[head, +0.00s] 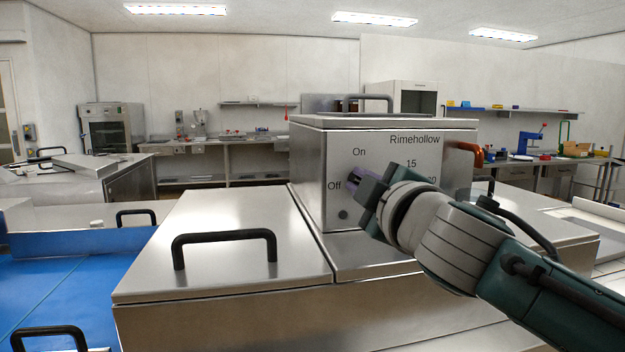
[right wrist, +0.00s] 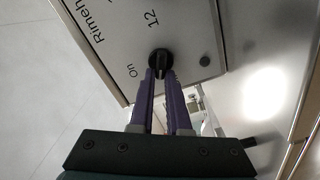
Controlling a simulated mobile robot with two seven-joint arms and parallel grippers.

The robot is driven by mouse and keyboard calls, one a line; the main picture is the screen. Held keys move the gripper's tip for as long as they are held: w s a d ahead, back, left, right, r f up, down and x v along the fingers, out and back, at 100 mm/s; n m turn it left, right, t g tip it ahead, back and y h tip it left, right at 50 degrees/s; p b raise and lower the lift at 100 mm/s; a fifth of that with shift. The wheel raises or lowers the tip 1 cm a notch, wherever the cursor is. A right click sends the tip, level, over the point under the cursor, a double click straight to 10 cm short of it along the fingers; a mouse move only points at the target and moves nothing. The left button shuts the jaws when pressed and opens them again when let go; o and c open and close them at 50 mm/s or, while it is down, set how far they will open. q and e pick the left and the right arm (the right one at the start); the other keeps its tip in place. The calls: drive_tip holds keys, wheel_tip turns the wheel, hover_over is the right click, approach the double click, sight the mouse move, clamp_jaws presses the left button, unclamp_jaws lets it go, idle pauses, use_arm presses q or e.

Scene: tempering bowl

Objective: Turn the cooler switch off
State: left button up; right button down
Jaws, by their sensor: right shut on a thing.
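The cooler is a steel box marked "Rimehollow" (head: 309,165) with a switch panel on its front. Labels "On", "15" and "Off" show in the head view. The switch is a round black knob (right wrist: 161,60) with a raised grip, seen in the right wrist view; in the head view my gripper hides it. My right gripper (head: 355,181) is at the panel near "Off". Its purple fingers (right wrist: 160,76) are shut on the knob's grip. In the wrist view "On" is left of the knob; "Off" does not show. I cannot tell which label the knob points at. My left gripper is not in view.
A steel lid with a black handle (head: 224,237) lies left of the cooler box. A small dark round spot (head: 343,214) is below "Off". A blue surface (head: 60,282) is at the left.

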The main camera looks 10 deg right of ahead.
drive_tip(key=n, duration=0.5)
drive_tip(key=shift+f, duration=0.25)
drive_tip(key=shift+n, duration=0.3)
drive_tip(key=c, duration=0.9)
unclamp_jaws()
drive_tip(key=shift+s, duration=0.25)
drive_tip(key=s, duration=0.9)
drive_tip(key=shift+s+d, duration=0.1)
drive_tip(key=shift+s, duration=0.1)
